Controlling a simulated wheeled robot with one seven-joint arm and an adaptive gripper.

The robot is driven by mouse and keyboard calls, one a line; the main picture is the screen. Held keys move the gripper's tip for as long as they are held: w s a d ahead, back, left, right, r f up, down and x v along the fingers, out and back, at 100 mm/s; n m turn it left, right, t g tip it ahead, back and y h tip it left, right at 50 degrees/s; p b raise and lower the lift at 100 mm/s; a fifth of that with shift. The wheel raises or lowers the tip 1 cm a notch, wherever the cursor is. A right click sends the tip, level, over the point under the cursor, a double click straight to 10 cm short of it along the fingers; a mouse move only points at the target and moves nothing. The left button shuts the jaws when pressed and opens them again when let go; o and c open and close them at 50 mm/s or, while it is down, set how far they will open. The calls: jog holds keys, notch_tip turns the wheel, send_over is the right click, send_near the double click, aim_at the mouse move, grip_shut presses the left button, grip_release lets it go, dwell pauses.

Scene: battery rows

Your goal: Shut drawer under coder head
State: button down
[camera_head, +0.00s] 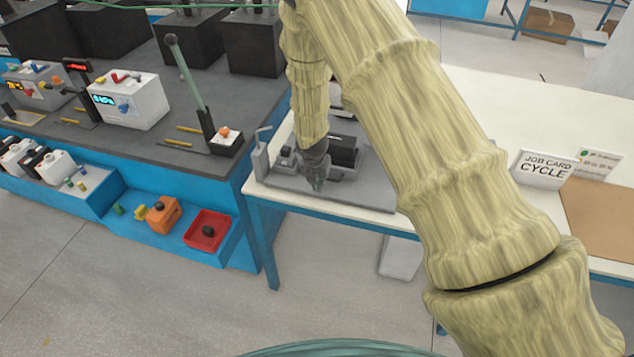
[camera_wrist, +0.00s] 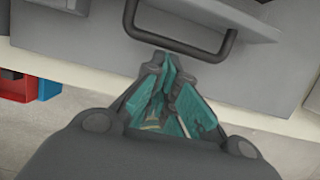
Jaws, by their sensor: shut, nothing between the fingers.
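The coder head unit is a dark block (camera_head: 344,150) on a grey base plate (camera_head: 362,188) at the left end of the cream table. My gripper (camera_head: 317,186) points down in front of it, partly covering it with my arm. In the wrist view, a dark U-shaped handle (camera_wrist: 170,41) stands out from a grey drawer (camera_wrist: 245,22) at the top. My gripper's teal fingers (camera_wrist: 168,72) are together and empty, with their tips close to the handle's bar; I cannot tell if they touch. How far the drawer stands out is unclear.
A blue bench (camera_head: 190,150) with a white tester (camera_head: 130,100) and a lever (camera_head: 187,80) stands to the left. A red bin (camera_head: 207,230) sits on its lower shelf.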

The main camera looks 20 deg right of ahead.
jog(key=shift+w+d, duration=0.1)
jog(key=w+d, duration=0.1)
jog(key=w, duration=0.1)
jog(key=w+d, duration=0.3)
jog(key=w, duration=0.2)
jog(key=shift+d, duration=0.35)
jog(key=shift+w+d+r, duration=0.1)
jog(key=shift+w+d, duration=0.05)
jog(key=shift+w, duration=0.1)
jog(key=shift+r, duration=0.1)
